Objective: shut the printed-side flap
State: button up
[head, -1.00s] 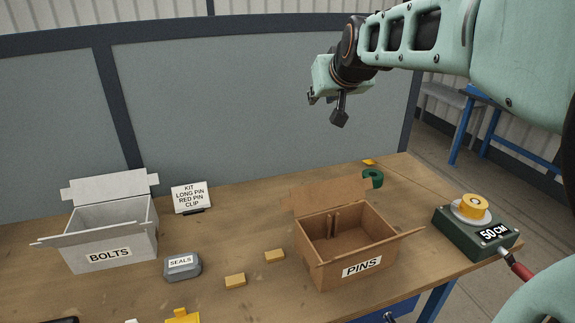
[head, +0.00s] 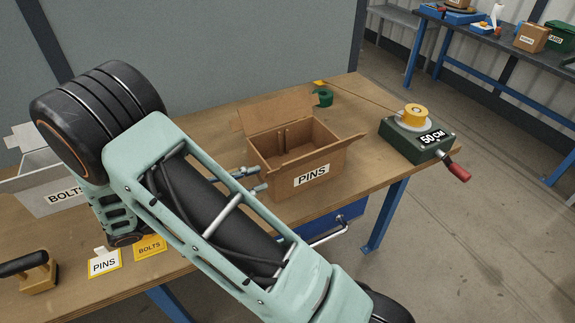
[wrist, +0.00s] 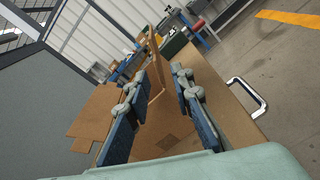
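The brown cardboard PINS box (head: 296,160) stands open on the bench in the head view. The flap (head: 338,152) on its printed side leans outward from the top edge, seen almost edge-on. The opposite flap (head: 270,114) also stands open, tilted back. My gripper (head: 256,179) is just left of the box's near corner, mostly behind my arm. In the wrist view my gripper's (wrist: 165,85) blue-padded fingers are apart. Brown cardboard (wrist: 156,62) shows between and beyond them; I cannot tell whether they touch it.
A green 50 CM device (head: 415,140) with a yellow top stands right of the box. Green tape (head: 323,97) lies behind it. The grey BOLTS box (head: 55,195) is partly hidden by my arm. PINS (head: 104,262) and BOLTS (head: 150,248) cards lie near the front edge.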

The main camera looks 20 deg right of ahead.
aim_at(291, 165)
jog(key=shift+a+r, duration=0.1)
jog(key=shift+a, duration=0.05)
jog(key=shift+d+n+t, duration=0.2)
jog(key=shift+n+t, duration=0.1)
jog(key=shift+t, duration=0.1)
jog(key=d, duration=0.3)
jog(key=w+d+p, duration=0.1)
jog(key=d, duration=0.6)
jog(key=shift+w+d+p, duration=0.1)
jog(key=shift+w+p, duration=0.1)
jog(key=shift+p, duration=0.1)
grip_shut()
